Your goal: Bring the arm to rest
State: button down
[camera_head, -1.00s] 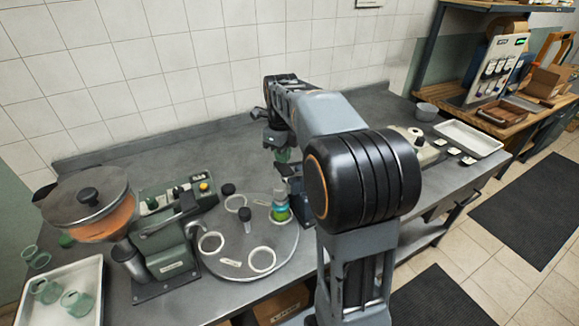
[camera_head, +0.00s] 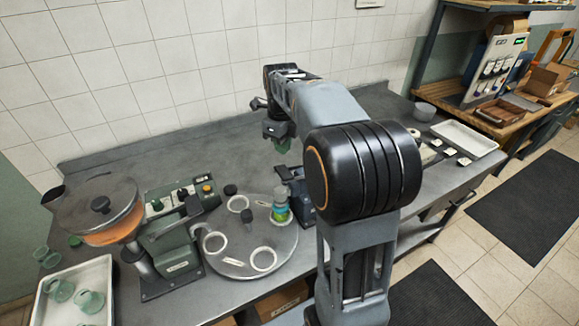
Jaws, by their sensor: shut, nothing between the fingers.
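My gripper (camera_head: 282,146) hangs from the wrist at the far end of my bent arm, above the grey bench (camera_head: 225,145). It is small in the view and partly hidden by the wrist. Its greenish tips are shut with nothing held. The gripper is behind a round turntable (camera_head: 228,258) and apart from the filled jar on it. My upper arm and big black joint cover the middle of the bench.
A jar with green and blue contents (camera_head: 280,208) stands on the turntable. A green machine (camera_head: 170,238) with an orange-filled hopper (camera_head: 110,233) is left. White trays lie at the left (camera_head: 50,317) and right (camera_head: 465,137). The tiled wall (camera_head: 190,60) bounds the back.

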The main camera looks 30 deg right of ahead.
dwell(0.5)
jog(key=n, duration=0.3)
jog(key=shift+w, duration=0.25)
jog(key=f+n, duration=0.1)
jog(key=n, duration=0.2)
jog(key=s+f+n, duration=0.1)
jog(key=n, duration=0.1)
jog(key=f+n, duration=0.1)
jog(key=n, duration=0.2)
jog(key=shift+s+a+f+n+t, duration=0.1)
jog(key=shift+s+a+n+t, duration=0.2)
jog(key=shift+s, duration=0.1)
jog(key=s+a+n+t, duration=0.2)
jog(key=s+a+n, duration=0.2)
jog(key=s+n, duration=0.4)
jog(key=s+a+n+t, duration=0.2)
jog(key=s+a+n, duration=0.2)
jog(key=s+n, duration=0.3)
jog(key=shift+s+a+n, duration=0.3)
jog(key=shift+s+n, duration=0.05)
jog(key=shift+n, duration=1.35)
jog(key=shift+f, duration=0.1)
